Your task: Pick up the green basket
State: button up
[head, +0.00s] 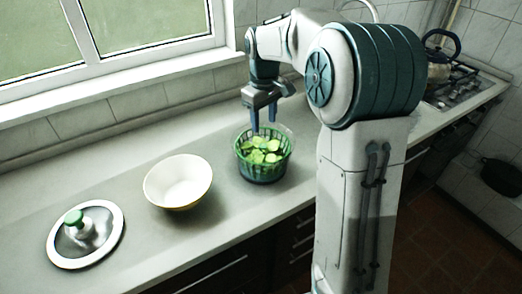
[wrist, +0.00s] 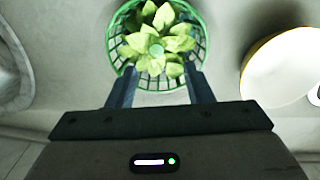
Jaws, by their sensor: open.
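The green basket (head: 262,170) stands on the counter in the head view, with green and pale slices or leaves inside. It is round with slatted sides. In the wrist view the basket (wrist: 203,52) is at the top middle, and its contents look like pale green leaves. My gripper (head: 263,128) points down with its fingers just above the basket's far rim. In the wrist view my gripper (wrist: 158,84) is open, its two fingers apart and reaching to the near edge of the basket. Nothing is between the fingers that I can clearly see.
A white bowl (head: 178,182) stands left of the basket and also shows in the wrist view (wrist: 285,70). A glass lid with a green knob (head: 85,233) lies further left. A kettle (head: 440,47) is on the stove (head: 462,85) at the right. The counter's front is bare.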

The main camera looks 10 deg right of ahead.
aim_at(263, 145)
jog(key=f, duration=0.3)
jog(key=w+f, duration=0.1)
jog(key=f, duration=0.2)
jog(key=w+f, duration=0.1)
jog(key=f, duration=0.2)
jog(key=shift+d, duration=0.15)
jog(key=shift+s+f+p, duration=0.15)
jog(key=shift+f+p, duration=0.2)
jog(key=shift+f, duration=1.05)
jog(key=shift+s+f+p, duration=0.1)
jog(key=shift+f+p, duration=0.25)
jog(key=shift+f, duration=1)
grip_shut()
